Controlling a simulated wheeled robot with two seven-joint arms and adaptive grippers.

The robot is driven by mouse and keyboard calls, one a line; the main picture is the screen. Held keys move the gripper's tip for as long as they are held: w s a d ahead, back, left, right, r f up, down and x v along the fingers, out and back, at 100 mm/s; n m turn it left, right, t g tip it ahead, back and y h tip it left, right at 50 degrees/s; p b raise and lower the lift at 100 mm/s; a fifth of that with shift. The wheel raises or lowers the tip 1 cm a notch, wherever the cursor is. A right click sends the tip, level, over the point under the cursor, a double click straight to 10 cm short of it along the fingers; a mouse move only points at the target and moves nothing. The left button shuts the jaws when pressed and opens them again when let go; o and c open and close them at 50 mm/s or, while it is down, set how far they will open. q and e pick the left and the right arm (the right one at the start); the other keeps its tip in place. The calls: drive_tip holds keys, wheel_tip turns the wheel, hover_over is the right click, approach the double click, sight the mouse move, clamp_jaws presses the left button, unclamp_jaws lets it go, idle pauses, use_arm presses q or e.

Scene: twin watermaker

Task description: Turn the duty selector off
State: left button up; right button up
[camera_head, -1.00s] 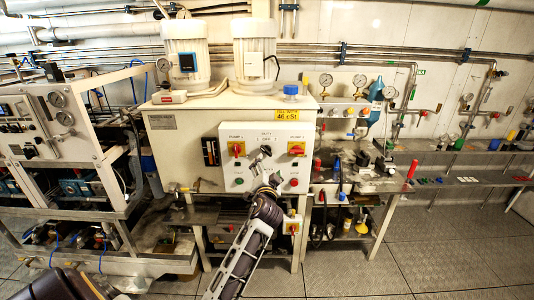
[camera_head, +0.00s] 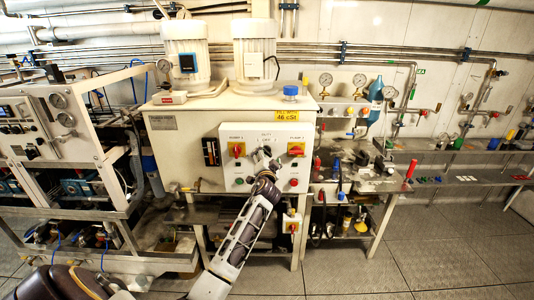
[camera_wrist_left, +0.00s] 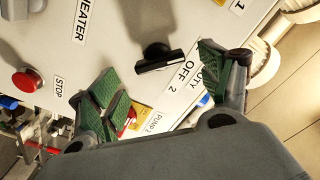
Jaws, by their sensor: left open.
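The duty selector (camera_wrist_left: 158,60) is a black knob with a raised bar on a white panel, seen in the left wrist view. Its bar lies nearly level in that view, with its right end close to the label reading DUTY, OFF and 2 (camera_wrist_left: 187,72). I cannot tell for sure which mark it points at. My left gripper (camera_wrist_left: 160,78) is open, its green-padded fingers spread to either side of the knob, apparently not touching it. In the head view the left gripper (camera_head: 264,158) is in front of the panel's middle and largely hides the selector. My right gripper is not in view.
The panel (camera_head: 230,160) also carries two red-and-yellow pump switches (camera_head: 237,150) (camera_head: 295,149) and a red button (camera_head: 293,182). A red STOP button (camera_wrist_left: 27,82) is left in the wrist view. A bench with fittings (camera_head: 365,185) stands right; open floor lies beyond.

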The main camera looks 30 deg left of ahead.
sight(267, 153)
use_arm(q)
drive_tip(key=shift+x, duration=1.35)
drive_tip(key=shift+w+a, duration=0.2)
drive_tip(key=shift+w, duration=0.05)
drive_tip(key=c, duration=1)
